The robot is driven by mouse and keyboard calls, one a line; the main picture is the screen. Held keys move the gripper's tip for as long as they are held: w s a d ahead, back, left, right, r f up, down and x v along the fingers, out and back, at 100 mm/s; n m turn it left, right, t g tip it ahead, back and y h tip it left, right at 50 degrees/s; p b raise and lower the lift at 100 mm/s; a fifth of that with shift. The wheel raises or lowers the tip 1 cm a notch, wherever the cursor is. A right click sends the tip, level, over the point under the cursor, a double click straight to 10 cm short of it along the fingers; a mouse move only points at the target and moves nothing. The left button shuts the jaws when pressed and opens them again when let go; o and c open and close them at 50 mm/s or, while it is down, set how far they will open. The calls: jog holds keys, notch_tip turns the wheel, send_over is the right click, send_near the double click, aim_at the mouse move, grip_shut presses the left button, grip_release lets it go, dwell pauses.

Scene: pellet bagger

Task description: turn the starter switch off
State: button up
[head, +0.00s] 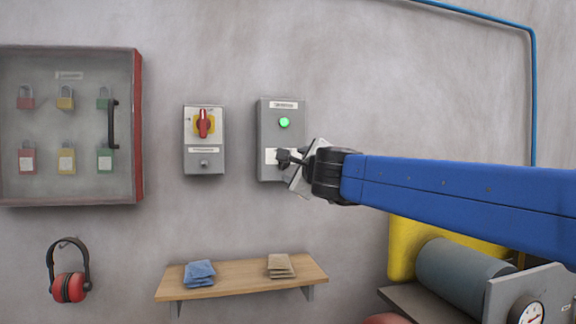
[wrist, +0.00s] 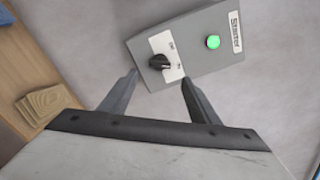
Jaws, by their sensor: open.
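The starter box (head: 268,140) is a grey wall box with a lit green lamp (head: 284,122). In the wrist view the starter box (wrist: 205,50) shows its black rotary switch (wrist: 159,62) on a white label plate with small position marks. The handle appears turned towards the lower mark, but the picture is too small to be sure. My gripper (wrist: 160,78) is open, its two fingers on either side of the switch and a little short of it, apparently not touching. In the head view my gripper (head: 287,158) covers the lower part of the box and mostly hides the switch.
A grey isolator box (head: 204,164) with a red and yellow handle is left of the starter. A padlock cabinet (head: 138,130) hangs further left. A wooden shelf (head: 228,283) with folded cloths sits below. Machinery (head: 455,275) stands at lower right.

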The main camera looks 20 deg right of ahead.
jog(key=w, duration=0.8)
jog(key=shift+w, duration=0.35)
jog(key=c, duration=1.1)
jog(key=shift+o, duration=0.2)
jog(key=shift+n, duration=0.3)
jog(key=n, duration=1.1)
jog(key=shift+n, duration=0.3)
